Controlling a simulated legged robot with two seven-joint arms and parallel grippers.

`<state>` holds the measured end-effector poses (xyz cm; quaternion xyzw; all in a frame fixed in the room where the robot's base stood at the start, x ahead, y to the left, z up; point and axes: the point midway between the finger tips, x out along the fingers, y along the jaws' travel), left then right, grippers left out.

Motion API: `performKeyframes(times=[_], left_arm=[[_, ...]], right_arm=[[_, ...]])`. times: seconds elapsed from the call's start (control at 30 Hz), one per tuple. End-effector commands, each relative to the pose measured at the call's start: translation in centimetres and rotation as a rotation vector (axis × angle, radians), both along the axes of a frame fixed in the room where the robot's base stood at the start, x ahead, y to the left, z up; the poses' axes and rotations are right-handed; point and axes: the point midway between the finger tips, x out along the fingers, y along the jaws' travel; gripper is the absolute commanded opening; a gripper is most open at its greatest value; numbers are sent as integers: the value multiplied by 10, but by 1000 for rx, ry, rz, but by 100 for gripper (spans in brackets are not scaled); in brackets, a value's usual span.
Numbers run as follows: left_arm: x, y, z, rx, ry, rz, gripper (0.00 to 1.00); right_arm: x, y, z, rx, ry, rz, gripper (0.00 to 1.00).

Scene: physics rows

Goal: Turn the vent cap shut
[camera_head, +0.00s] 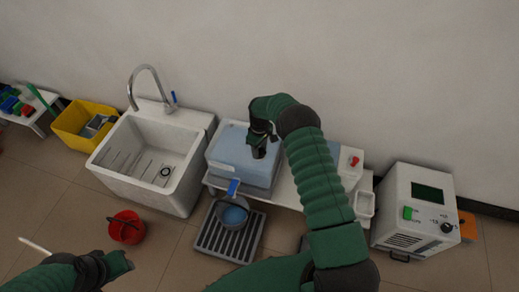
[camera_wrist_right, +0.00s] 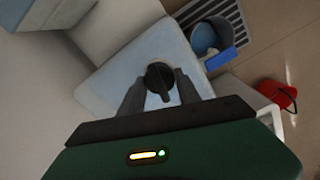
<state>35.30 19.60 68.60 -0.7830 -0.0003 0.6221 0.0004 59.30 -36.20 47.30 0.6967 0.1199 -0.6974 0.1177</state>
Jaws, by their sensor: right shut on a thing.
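The vent cap (camera_wrist_right: 160,80) is a round black knob with a raised bar, on top of a pale blue box (camera_head: 232,170). The box also shows in the right wrist view (camera_wrist_right: 135,55). My right gripper (camera_head: 260,140) points down at the box top. In the right wrist view my right gripper (camera_wrist_right: 160,92) has one finger on each side of the cap and is shut on it. In the head view the cap is mostly hidden by the gripper. My left gripper (camera_head: 122,262) is low at the left, away from the box; its jaws are unclear.
A white sink (camera_head: 190,190) with a tall tap stands left of the box. A blue-handled pot (camera_head: 222,212) sits on a grey grate in front. A red bucket (camera_head: 126,232) is on the floor. A white machine (camera_head: 400,190) with a dark screen stands at the right.

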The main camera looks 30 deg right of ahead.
Motion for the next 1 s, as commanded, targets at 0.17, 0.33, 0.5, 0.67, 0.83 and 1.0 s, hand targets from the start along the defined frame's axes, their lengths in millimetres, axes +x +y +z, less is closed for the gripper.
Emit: performKeyframes(times=[0.17,0.33,0.5,0.67,0.83,1.0], left_arm=[[0,0,1,0,0,0,36],[0,0,2,0,0,0,36],[0,0,2,0,0,0,36],[0,0,2,0,0,0,36],[0,0,2,0,0,0,36],[0,0,2,0,0,0,36]], right_arm=[[-2,-1,0,0,5,110,0],[-2,-1,0,1,5,180,0],[-2,-2,0,-1,5,216,0],[-2,-2,0,-2,6,228,0],[-2,-3,0,-3,6,229,0],[-2,-3,0,-3,6,229,45]])
